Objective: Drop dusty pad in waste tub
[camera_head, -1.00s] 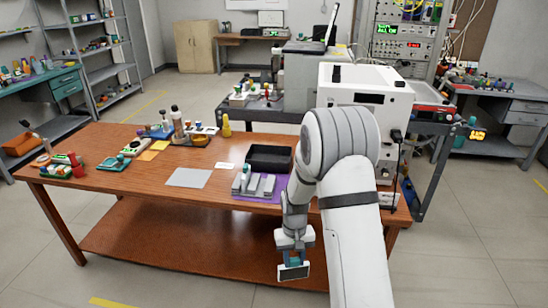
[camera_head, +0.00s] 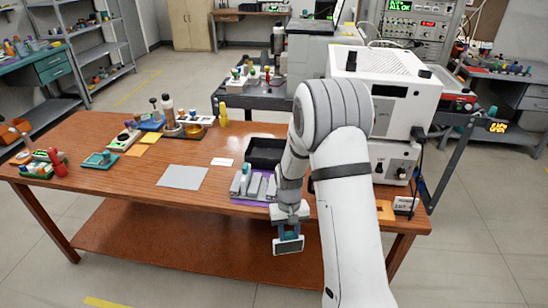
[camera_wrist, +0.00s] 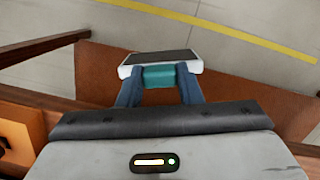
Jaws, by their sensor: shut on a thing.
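A pad (camera_head: 288,245) with a white rim and a dark face hangs from my gripper (camera_head: 287,230), in front of the table's front edge. In the wrist view the pad (camera_wrist: 160,60) has a teal grip block (camera_wrist: 159,77), and my gripper's (camera_wrist: 158,88) two blue-grey fingers are shut on that block. Dust on the pad cannot be made out. A black open tub (camera_head: 265,163), likely the waste tub, stands on the table behind my gripper. It looks empty, but part of its inside is dark.
A purple mat with grey slotted blocks (camera_head: 253,186) lies between the tub and the table's front edge. A grey sheet (camera_head: 183,177) lies to the left, with bare wood around it. A white machine (camera_head: 375,95) stands at the right. Several bottles and small items fill the table's back left.

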